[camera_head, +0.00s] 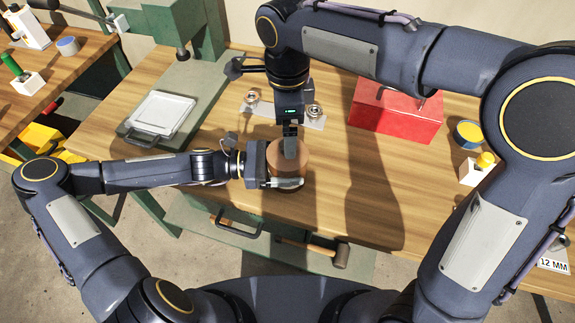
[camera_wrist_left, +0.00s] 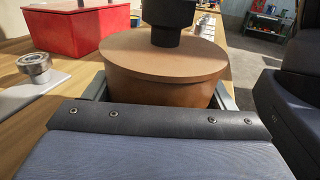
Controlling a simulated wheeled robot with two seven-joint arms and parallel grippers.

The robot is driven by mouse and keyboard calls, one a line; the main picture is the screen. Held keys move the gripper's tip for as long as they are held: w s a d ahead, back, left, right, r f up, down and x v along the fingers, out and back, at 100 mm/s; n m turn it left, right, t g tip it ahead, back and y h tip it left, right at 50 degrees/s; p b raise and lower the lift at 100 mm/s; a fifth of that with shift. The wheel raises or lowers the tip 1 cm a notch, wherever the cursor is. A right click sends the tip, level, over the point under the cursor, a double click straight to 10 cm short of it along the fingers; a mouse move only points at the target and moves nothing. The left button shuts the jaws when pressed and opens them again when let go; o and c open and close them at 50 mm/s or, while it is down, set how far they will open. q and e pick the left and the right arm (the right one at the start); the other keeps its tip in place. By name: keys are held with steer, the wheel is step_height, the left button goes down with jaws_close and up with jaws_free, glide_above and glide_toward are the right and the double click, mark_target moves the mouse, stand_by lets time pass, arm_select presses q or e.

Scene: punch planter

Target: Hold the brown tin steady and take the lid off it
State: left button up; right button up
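The brown tin (camera_wrist_left: 160,92) stands upright on the wooden workbench, with its flat, lighter brown lid (camera_wrist_left: 120,52) on top. In the head view the lid (camera_head: 318,158) is partly covered by my arms. My left gripper (camera_head: 289,168) comes from the left, with a finger along each side of the tin, and looks shut on it. My right gripper (camera_head: 290,148) points down from above over the lid's middle. A dark round piece (camera_wrist_left: 166,36) meets the lid top in the left wrist view; I cannot tell if it is a knob or part of my right gripper. The right fingertips' opening is hidden.
A red box (camera_head: 396,112) stands behind to the right. A metal plate with ring-shaped parts (camera_head: 314,112) lies behind the tin. A pale tray (camera_head: 162,114) lies at left, below a green press (camera_head: 168,20).

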mark_target(288, 167)
arm_select(q)
steer(key=c, duration=0.8)
arm_select(e)
steer(key=n, duration=0.3)
steer(key=r+n, duration=0.1)
steer(key=n, duration=0.3)
steer(key=shift+r, duration=0.15)
steer(key=n, duration=0.3)
steer(key=r+n, duration=0.1)
steer(key=n, duration=0.3)
steer(key=shift+r, duration=0.1)
step_height(288, 167, down, 10)
steer(key=n, duration=1.4)
steer(key=shift+r, duration=0.1)
steer(key=c, duration=0.9)
